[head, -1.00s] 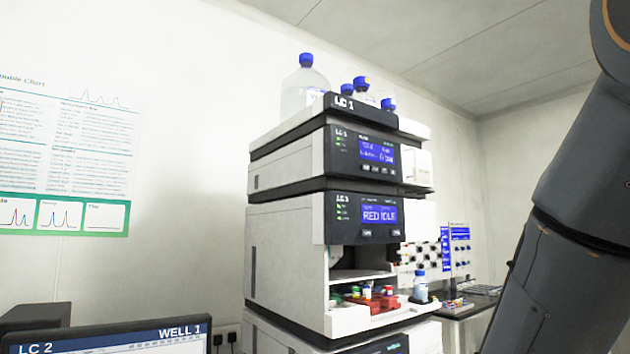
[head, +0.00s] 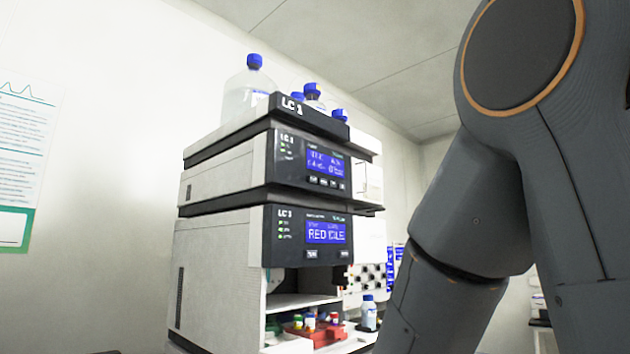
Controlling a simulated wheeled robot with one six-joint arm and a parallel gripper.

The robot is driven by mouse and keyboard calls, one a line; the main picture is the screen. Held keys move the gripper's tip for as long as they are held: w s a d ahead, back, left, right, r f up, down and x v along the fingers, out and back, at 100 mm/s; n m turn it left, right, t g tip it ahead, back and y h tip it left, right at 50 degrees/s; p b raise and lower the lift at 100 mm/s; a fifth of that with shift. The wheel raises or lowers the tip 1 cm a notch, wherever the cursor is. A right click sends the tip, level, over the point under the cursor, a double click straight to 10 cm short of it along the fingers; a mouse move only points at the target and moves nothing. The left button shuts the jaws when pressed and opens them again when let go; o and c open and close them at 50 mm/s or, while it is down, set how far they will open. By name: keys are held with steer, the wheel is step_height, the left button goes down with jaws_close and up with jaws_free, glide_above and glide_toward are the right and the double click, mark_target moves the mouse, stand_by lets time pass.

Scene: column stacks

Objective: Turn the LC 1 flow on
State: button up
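The LC 1 stack (head: 222,240) stands left of centre in the head view, with its label on the black top tray (head: 300,110). The upper module has a dark panel with a blue screen (head: 327,163), and a row of small buttons (head: 326,182) below it. The screen's text is too blurred to read surely. The lower module's blue screen (head: 326,232) seems to read "RED IDLE", with two buttons under it. My arm fills the right side of the view. My gripper is outside the frame.
Bottles with blue caps (head: 248,88) stand on top of the stack. A wall chart (head: 25,150) hangs at left.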

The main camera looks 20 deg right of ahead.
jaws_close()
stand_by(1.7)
